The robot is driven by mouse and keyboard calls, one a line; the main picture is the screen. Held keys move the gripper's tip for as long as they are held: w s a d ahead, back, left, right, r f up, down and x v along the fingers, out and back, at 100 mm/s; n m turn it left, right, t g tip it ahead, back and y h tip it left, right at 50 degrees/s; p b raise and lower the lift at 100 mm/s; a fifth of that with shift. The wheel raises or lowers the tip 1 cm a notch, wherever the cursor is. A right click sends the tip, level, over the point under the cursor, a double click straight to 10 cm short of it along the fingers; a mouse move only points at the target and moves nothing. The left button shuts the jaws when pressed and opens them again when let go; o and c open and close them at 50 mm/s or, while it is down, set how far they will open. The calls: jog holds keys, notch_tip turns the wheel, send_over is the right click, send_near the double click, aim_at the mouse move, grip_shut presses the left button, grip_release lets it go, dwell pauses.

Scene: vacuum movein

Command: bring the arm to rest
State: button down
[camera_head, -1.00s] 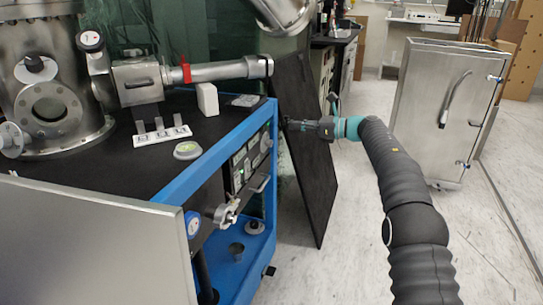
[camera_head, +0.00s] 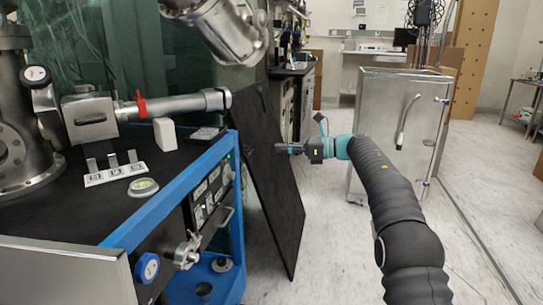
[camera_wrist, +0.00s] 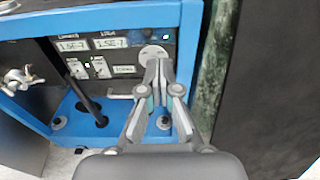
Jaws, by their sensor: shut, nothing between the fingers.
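My arm reaches up from the lower right in the head view, over the open floor. My gripper (camera_head: 283,148) is at its end, pointing left, in front of the leaning black panel (camera_head: 272,190) in the picture. In the wrist view my gripper (camera_wrist: 158,65) has its fingers together with nothing between them. Behind the fingertips there is the control panel (camera_wrist: 112,65) of the blue-framed bench (camera_wrist: 185,45). I cannot tell how far the fingertips are from it.
The vacuum apparatus with its steel tube (camera_head: 175,106) stands on the bench's black top (camera_head: 165,165). A steel cabinet (camera_head: 385,120) stands behind my arm.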

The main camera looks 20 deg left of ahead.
jog(key=w+d+f+m+t+h, duration=0.2)
jog(key=w+d+m+t, duration=0.2)
jog(key=w+m+t, duration=0.55)
jog(key=w+d+f+m+t+h, duration=0.1)
jog(key=w+d+f+m+t, duration=0.3)
jog(key=m, duration=0.9)
jog(key=s+d+f+m+t+h, duration=0.1)
jog(key=s+d+m+h, duration=0.1)
jog(key=d+m+h, duration=0.6)
jog(key=s+d+f+m+t+h, duration=0.15)
jog(key=d+m+h, duration=0.25)
jog(key=d+m, duration=0.7)
jog(key=s+d+f+m+g+h+p, duration=0.1)
jog(key=s+d+m+g, duration=0.4)
jog(key=s, duration=0.6)
jog(key=s+d+f+m+g+h+p, duration=0.15)
jog(key=s+d+m, duration=0.25)
jog(key=s+d, duration=0.6)
jog(key=s+d+r+m, duration=0.1)
jog(key=s+m, duration=0.1)
jog(key=s, duration=1.4)
jog(key=s+d+r+m+p, duration=0.1)
jog(key=s+r+m, duration=0.1)
jog(key=s, duration=1.4)
jog(key=shift+s+d+m+g+y, duration=0.15)
jog(key=shift+d+m+g+y, duration=0.25)
jog(key=shift+m, duration=0.35)
